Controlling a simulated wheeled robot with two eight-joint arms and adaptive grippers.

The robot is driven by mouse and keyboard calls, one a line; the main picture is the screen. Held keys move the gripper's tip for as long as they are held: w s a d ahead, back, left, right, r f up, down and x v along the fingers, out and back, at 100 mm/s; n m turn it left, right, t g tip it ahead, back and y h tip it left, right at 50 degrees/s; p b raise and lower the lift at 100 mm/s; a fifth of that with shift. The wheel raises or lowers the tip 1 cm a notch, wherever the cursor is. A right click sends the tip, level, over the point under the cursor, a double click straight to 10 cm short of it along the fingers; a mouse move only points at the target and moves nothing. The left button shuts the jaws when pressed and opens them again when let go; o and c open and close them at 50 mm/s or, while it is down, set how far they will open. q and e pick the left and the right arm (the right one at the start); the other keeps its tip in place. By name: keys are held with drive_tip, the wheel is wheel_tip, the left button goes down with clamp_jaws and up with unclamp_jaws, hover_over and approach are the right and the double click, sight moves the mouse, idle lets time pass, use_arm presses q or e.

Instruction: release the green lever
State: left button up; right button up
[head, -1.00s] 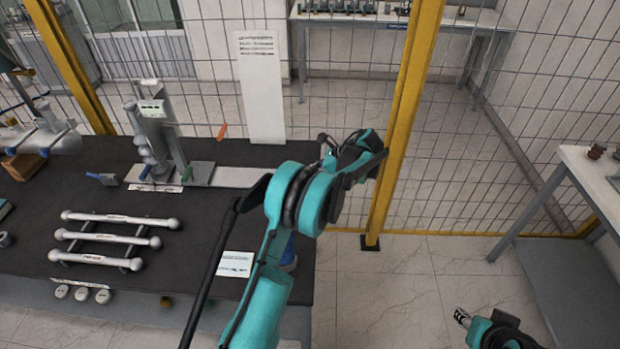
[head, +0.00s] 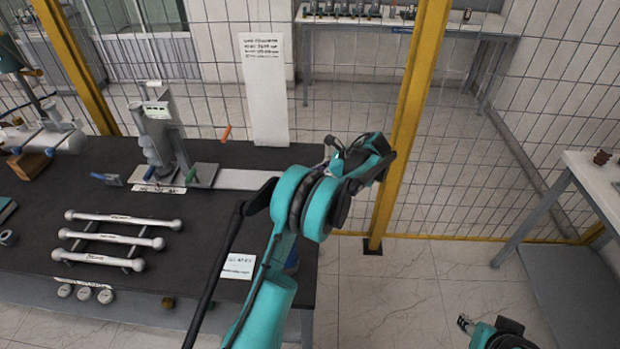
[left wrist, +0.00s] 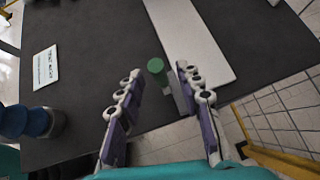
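The green lever shows in the left wrist view as a round green knob (left wrist: 156,66) with a grey metal part beside it. My left gripper (left wrist: 159,72) is open, with its two fingers on either side of the knob and gaps visible. In the head view my left arm (head: 315,205) hides its own fingertips. A small green handle (head: 191,173) shows there on the grey fixture (head: 160,135); I cannot tell whether it is the same lever. My right gripper (head: 465,322) is low at the right, over the floor, away from the table; its opening is too small to judge.
The dark table (head: 110,215) carries a rack of white rods (head: 120,238), a white note (head: 238,266) and a pale flat plate (head: 245,179). An orange handle (head: 226,132) and blue handle (head: 105,179) are near the fixture. A yellow fence post (head: 405,120) stands beyond my left arm.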

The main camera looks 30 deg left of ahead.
use_arm(q)
drive_tip(key=v, duration=1.1)
drive_tip(key=shift+d, duration=0.1)
drive_tip(key=shift+r, duration=0.1)
drive_tip(key=s+d+r+n+t+h, duration=0.1)
drive_tip(key=s+r+n+t+h, duration=0.2)
drive_tip(key=s, duration=0.5)
drive_tip(key=s+d+r+n+t+h, duration=0.1)
drive_tip(key=s+r+n+t+h, duration=0.2)
drive_tip(key=s, duration=0.5)
drive_tip(key=s+d+f+n+t+h, duration=0.1)
drive_tip(key=s+d+f+n, duration=0.1)
drive_tip(key=s, duration=0.3)
drive_tip(key=s+d+f+n+t+h+b, duration=0.1)
drive_tip(key=s+d+f+n, duration=0.1)
drive_tip(key=s+n, duration=0.2)
drive_tip(key=s+d+f+n+t+h, duration=0.1)
drive_tip(key=s+d+f+n, duration=0.1)
drive_tip(key=s, duration=0.4)
drive_tip(key=shift+s+f+n, duration=0.4)
drive_tip(key=shift+f+n, duration=0.1)
drive_tip(key=shift+n, duration=0.4)
